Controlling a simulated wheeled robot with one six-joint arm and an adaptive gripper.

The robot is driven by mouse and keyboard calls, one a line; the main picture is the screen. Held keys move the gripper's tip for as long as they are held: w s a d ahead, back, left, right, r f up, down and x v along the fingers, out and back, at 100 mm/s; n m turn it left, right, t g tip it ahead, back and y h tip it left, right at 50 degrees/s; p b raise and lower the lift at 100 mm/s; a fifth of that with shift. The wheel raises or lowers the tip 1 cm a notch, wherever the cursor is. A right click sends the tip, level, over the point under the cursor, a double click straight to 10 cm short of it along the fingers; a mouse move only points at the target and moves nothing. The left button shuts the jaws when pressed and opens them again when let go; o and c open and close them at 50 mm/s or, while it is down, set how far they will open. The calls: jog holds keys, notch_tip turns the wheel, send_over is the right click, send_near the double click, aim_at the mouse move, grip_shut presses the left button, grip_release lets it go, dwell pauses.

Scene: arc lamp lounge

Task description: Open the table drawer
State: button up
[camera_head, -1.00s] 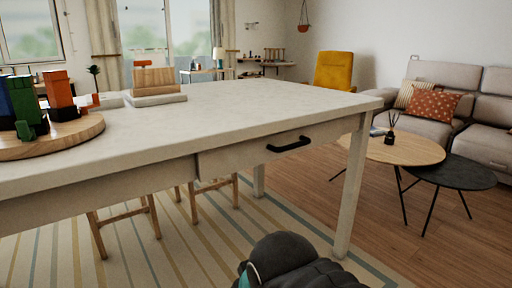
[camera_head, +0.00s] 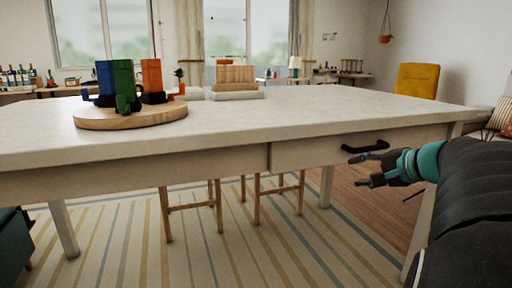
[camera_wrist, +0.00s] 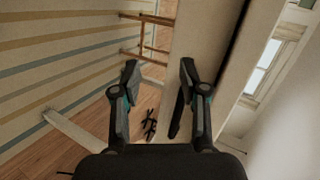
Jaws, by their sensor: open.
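The white table (camera_head: 60,150) has a drawer (camera_head: 310,152) in its front edge, right of the middle. The drawer front looks flush with the table, so it is closed. A black bar handle (camera_head: 365,147) is on the drawer front. My gripper (camera_head: 359,171) comes in from the right, with its fingers apart just below the handle in the picture. Nothing is held. In the wrist view my gripper (camera_wrist: 158,72) shows two spread fingers, with the pale table front between and beyond them. I cannot tell whether a finger touches the handle.
A round wooden board (camera_head: 130,117) with blue, green and orange items stands on the table. A wooden block on a pale base (camera_head: 235,93) is behind it. Stools (camera_head: 215,205) stand beyond the table on a striped rug (camera_head: 200,260). A yellow chair (camera_head: 416,90) is at back right.

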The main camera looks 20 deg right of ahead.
aim_at(375, 148)
jog(key=s+d+r+m+t+h, duration=0.1)
jog(key=d+r+m+t, duration=0.1)
jog(key=d, duration=0.5)
jog(key=s+d+r+m+t+h, duration=0.1)
jog(key=d+r, duration=0.1)
jog(key=d, duration=0.4)
jog(key=x, duration=1.4)
jog(key=shift+d+b, duration=0.15)
jog(key=shift+b, duration=0.15)
grip_shut()
